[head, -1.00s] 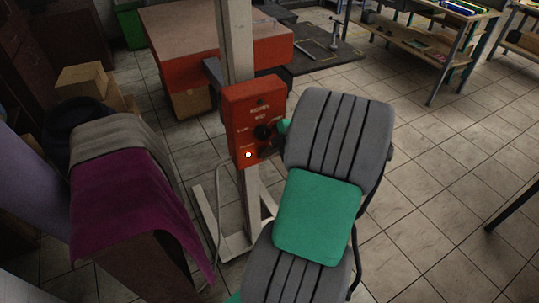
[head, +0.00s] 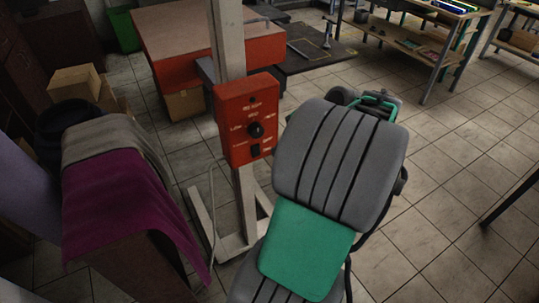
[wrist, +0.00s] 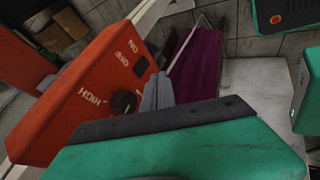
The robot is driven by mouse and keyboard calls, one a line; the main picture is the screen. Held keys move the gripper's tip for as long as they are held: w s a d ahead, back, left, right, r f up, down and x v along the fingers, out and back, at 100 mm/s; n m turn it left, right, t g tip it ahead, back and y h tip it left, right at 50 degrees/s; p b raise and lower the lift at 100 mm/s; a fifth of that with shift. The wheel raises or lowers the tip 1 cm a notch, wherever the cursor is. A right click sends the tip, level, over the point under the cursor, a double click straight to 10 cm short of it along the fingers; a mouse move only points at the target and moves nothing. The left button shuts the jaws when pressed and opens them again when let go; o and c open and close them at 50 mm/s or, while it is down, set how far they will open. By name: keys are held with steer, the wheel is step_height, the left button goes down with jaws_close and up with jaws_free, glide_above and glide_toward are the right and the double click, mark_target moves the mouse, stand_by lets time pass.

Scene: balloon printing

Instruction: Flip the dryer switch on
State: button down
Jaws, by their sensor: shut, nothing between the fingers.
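The dryer's red control box (head: 232,100) is fixed to a pale upright post in the head view. It carries a dark knob (head: 255,130) and, below it, a small dark switch (head: 255,151) with no light showing. In the wrist view the box (wrist: 75,90) fills the left, with the knob (wrist: 125,102) near its edge and the switch (wrist: 141,66) by the ON and OFF lettering. My gripper (wrist: 157,92) is shut and empty, its fingertips in front of or beside the knob; contact cannot be told. In the head view my arm hides the fingertips.
A red-sided table (head: 175,45) stands behind the post. A purple cloth (head: 125,205) hangs over a stand at the left. Cardboard boxes (head: 75,82) lie behind it. A workbench (head: 430,45) is at the upper right.

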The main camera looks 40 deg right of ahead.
steer(key=v, duration=0.5)
steer(key=shift+w+a+r, duration=0.1)
steer(key=shift+w+a, duration=0.05)
steer(key=shift+w, duration=0.05)
steer(key=w+a+f+m+g, duration=0.1)
steer(key=w+a+m+g, duration=0.15)
steer(key=w+a, duration=0.45)
steer(key=s+a+f+m+h, duration=0.1)
steer(key=s+a+m, duration=0.1)
steer(key=a, duration=0.5)
steer(key=s+a+f+m+h, duration=0.1)
steer(key=s+a+m, duration=0.1)
steer(key=a+m, duration=0.3)
steer(key=s+a+f+m, duration=0.1)
steer(key=a+m, duration=0.3)
steer(key=a, duration=0.5)
steer(key=shift+s+f+g+h, duration=0.25)
steer(key=shift+s+g+h, duration=0.2)
steer(key=shift+s, duration=0.35)
steer(key=shift+d+m, duration=0.1)
steer(key=shift+m, duration=0.15)
